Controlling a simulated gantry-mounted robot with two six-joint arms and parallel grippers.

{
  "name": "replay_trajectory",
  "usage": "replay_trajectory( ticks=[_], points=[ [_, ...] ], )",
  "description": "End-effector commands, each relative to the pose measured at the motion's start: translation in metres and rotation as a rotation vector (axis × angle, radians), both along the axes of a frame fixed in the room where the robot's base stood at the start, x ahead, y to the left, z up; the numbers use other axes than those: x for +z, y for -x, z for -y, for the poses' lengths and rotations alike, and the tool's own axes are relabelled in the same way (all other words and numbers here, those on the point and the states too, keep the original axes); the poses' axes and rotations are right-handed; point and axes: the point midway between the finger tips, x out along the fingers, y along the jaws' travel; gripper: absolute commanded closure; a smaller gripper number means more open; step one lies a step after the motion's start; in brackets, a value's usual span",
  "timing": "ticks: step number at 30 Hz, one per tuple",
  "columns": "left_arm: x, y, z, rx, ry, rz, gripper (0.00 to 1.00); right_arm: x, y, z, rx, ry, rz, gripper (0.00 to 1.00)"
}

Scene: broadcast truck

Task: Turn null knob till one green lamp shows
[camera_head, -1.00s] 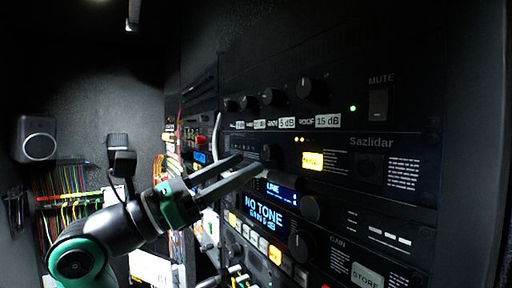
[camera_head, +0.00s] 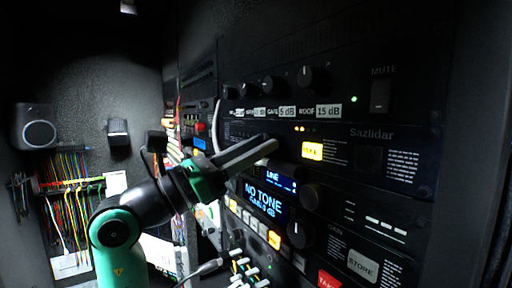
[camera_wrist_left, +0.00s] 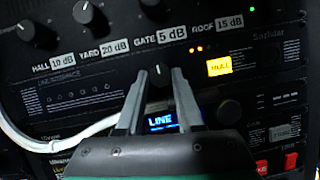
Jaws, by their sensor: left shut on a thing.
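My left gripper (camera_head: 268,145) reaches in from the left in the head view to the panel with the yellow-lit NULL button (camera_head: 312,151). In the left wrist view its fingertips (camera_wrist_left: 159,74) are on either side of a small dark knob (camera_wrist_left: 158,70) with a pale pointer line, and the gripper is shut on it. In the head view the fingers mostly hide this knob. A row of small lamps (camera_wrist_left: 199,48), orange to red, is lit above the NULL button; none of them looks green. My right gripper is not in view.
Above is a row of larger knobs (camera_head: 310,77) with dB labels, a green light (camera_head: 353,99) and a MUTE switch (camera_head: 380,95). Below is a blue NO TONE display (camera_head: 264,198) with knobs beside it. A pale cable (camera_wrist_left: 45,140) runs left of the gripper.

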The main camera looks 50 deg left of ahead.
Motion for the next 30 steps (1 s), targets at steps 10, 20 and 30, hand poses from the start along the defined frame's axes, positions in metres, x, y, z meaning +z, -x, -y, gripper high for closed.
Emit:
replay_trajectory(
  ticks=[10, 20, 30],
  points=[
    [0.001, 0.000, 0.000, -0.001, -0.039, 0.008, 1.00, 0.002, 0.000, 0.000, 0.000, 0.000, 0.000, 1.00],
    [0.003, 0.000, -0.003, -0.001, -0.233, 0.046, 1.00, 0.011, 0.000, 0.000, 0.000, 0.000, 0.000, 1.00],
    [0.005, 0.000, -0.005, 0.000, -0.533, 0.106, 1.00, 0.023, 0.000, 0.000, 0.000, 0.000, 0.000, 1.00]
  ],
)
